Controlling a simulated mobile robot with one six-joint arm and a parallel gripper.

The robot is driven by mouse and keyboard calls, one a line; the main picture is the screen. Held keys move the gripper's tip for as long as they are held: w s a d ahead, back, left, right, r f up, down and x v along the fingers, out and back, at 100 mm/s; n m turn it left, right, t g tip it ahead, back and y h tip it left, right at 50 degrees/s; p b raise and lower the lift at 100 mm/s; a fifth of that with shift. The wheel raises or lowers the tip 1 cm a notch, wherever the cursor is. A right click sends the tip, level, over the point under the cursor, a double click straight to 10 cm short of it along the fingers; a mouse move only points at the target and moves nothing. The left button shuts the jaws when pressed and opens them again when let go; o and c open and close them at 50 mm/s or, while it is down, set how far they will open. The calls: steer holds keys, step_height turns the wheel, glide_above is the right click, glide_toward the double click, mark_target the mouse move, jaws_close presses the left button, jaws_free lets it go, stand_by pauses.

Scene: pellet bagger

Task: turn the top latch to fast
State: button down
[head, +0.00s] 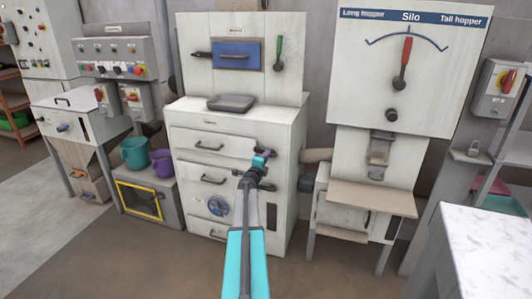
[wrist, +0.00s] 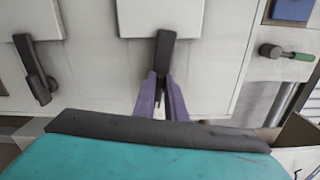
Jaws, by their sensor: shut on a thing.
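The top latch (wrist: 165,48) is a dark bar at the edge of a pale drawer front in the wrist view. One end overlaps that front, and the bar points straight toward my gripper (wrist: 160,100). The purple fingers are shut on its near end. In the head view my gripper (head: 260,163) is at the upper right of the white cabinet (head: 290,150), and the arm partly hides the latch there. A second dark latch (wrist: 38,78) is at the left in the wrist view, slightly tilted. No marking for fast is readable.
A green-handled lever (head: 279,52) is on the panel above, beside a blue flap (head: 237,55); the lever also shows in the wrist view (wrist: 292,54). Drawer handles (head: 209,147) are left of my gripper. The silo stand's shelf (head: 370,198) is to the right. Floor in front is clear.

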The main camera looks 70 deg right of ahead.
steer(key=shift+s+d+n+p, duration=0.1)
steer(key=shift+n+p, duration=0.4)
steer(key=shift+n, duration=0.3)
steer(key=c, duration=1.8)
jaws_free()
steer(key=shift+f, duration=0.1)
steer(key=a+b, duration=0.1)
steer(key=a, duration=1.3)
steer(key=shift+s, duration=0.35)
steer(key=shift+d, duration=0.1)
